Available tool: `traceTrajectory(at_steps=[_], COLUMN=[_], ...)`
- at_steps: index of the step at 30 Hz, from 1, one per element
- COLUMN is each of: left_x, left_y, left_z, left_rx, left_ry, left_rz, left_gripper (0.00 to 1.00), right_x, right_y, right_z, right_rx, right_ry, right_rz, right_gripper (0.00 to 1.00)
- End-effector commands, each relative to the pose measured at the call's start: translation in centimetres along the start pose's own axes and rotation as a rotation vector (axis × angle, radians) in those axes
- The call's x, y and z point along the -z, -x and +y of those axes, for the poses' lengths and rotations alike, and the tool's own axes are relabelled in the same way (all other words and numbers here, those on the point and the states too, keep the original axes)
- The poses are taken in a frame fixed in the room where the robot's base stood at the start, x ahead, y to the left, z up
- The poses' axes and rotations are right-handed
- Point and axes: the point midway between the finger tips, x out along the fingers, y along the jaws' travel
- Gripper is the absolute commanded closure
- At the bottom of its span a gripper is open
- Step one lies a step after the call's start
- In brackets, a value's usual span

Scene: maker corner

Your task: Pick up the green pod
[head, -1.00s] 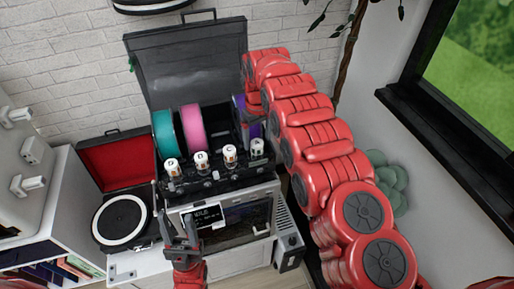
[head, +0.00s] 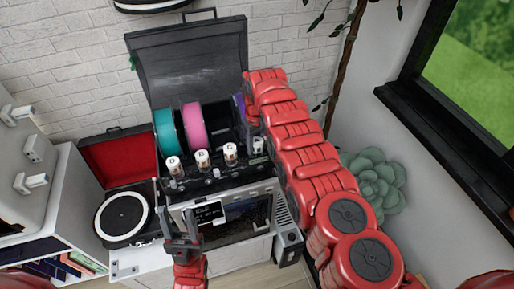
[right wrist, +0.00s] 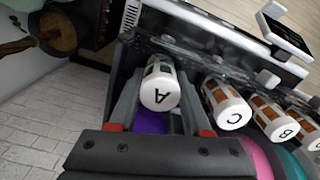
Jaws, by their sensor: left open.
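The pod with dark green windows and a white cap lettered A (right wrist: 160,92) stands in the row on the black rack. My right gripper (right wrist: 160,85) reaches down over it, one finger on each side. Its fingers look open, with only thin gaps beside the pod; contact is hard to judge. In the head view this pod (head: 258,145) is partly hidden by my right gripper (head: 254,137). My left gripper (head: 181,242) is open and empty, in front of the machine's left side.
Pods C (right wrist: 228,104), B (right wrist: 274,117) and another stand in the same row, with orange-brown windows on C and B. Teal (head: 167,132), pink (head: 194,126) and purple spools stand behind. A record player (head: 122,217) is at left, a plant (head: 374,180) at right.

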Motion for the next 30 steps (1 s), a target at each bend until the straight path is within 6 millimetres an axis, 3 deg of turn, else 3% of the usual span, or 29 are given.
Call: traceTrajectory(at_steps=[1, 5, 6, 17, 29, 30], left_x=[0.0, 0.0, 0.0, 0.0, 0.2, 0.1], left_y=[0.0, 0.0, 0.0, -0.1, -1.2, -0.5], left_z=[0.0, 0.0, 0.0, 0.0, -0.1, 0.0], left_rx=[0.000, 0.000, 0.000, 0.000, 0.000, 0.000], left_ry=[0.000, 0.000, 0.000, 0.000, 0.000, 0.000], left_rz=[0.000, 0.000, 0.000, 0.000, 0.000, 0.000], left_gripper=[0.50, 0.50, 0.50, 0.50, 0.50, 0.50], right_x=[0.0, 0.0, 0.0, 0.0, 0.0, 0.1], right_y=[0.0, 0.0, 0.0, 0.2, 2.9, 2.9], right_z=[0.0, 0.0, 0.0, 0.0, 0.0, 0.1], right_rx=[0.000, 0.000, 0.000, 0.000, 0.000, -0.001], right_ry=[0.000, 0.000, 0.000, 0.000, 0.000, 0.000], right_rz=[0.000, 0.000, 0.000, 0.000, 0.000, 0.004], right_gripper=[0.75, 0.99, 1.00, 1.00, 1.00, 1.00])
